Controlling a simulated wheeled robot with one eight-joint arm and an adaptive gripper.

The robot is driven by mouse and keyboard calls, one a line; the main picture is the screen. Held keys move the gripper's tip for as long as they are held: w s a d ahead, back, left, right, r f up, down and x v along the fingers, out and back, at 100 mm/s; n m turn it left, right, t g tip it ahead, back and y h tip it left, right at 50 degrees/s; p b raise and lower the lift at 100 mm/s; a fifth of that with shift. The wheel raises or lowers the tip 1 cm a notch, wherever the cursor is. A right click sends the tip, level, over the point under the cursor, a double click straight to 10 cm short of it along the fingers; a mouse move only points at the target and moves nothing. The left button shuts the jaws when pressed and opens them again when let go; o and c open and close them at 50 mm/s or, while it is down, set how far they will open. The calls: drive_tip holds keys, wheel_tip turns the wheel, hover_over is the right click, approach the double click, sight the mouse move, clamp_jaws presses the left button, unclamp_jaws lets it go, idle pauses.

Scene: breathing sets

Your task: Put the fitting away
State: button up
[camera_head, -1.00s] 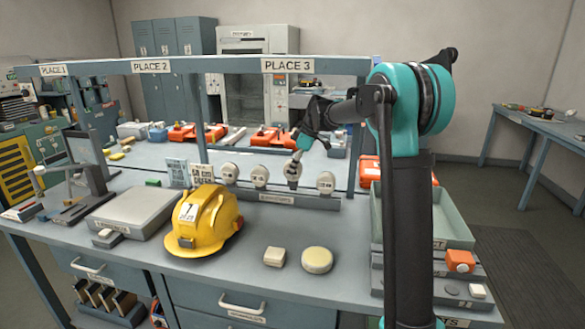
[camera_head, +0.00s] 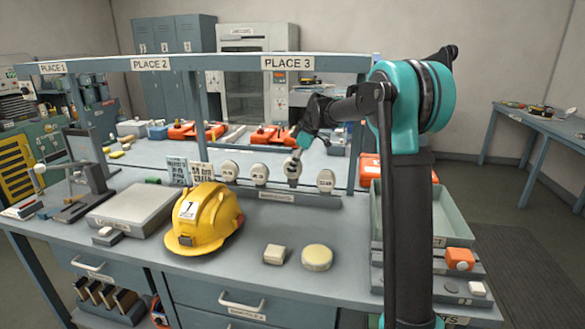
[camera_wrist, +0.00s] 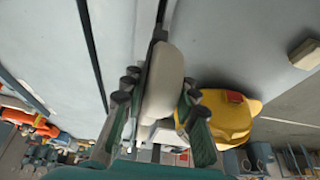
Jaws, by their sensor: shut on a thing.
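My gripper (camera_head: 293,160) is at the third place from the left in a row of pale round-headed fittings, on the bench under the PLACE 3 sign. It is shut on a pale rounded fitting (camera_head: 292,170). In the wrist view, the off-white fitting (camera_wrist: 166,75) sits between the two fingers of my gripper (camera_wrist: 160,105). Other pale round pieces (camera_head: 230,171), (camera_head: 260,174), (camera_head: 326,180) stand beside it along a low grey labelled rack (camera_head: 310,200). I cannot tell whether the held fitting still touches the rack.
A yellow hard hat (camera_head: 205,225), a square pale block (camera_head: 274,254) and a round pale disc (camera_head: 317,257) lie on the bench in front. A green-grey tray (camera_head: 450,222) is at the right. A flat grey box (camera_head: 130,210) is left. An overhead beam (camera_head: 215,64) spans the bench.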

sight(293, 184)
drive_tip(key=shift+f, duration=1.85)
drive_tip(key=o, duration=1.2)
drive_tip(key=shift+c, duration=0.2)
drive_tip(key=v, duration=1.2)
drive_tip(key=shift+f, duration=0.1)
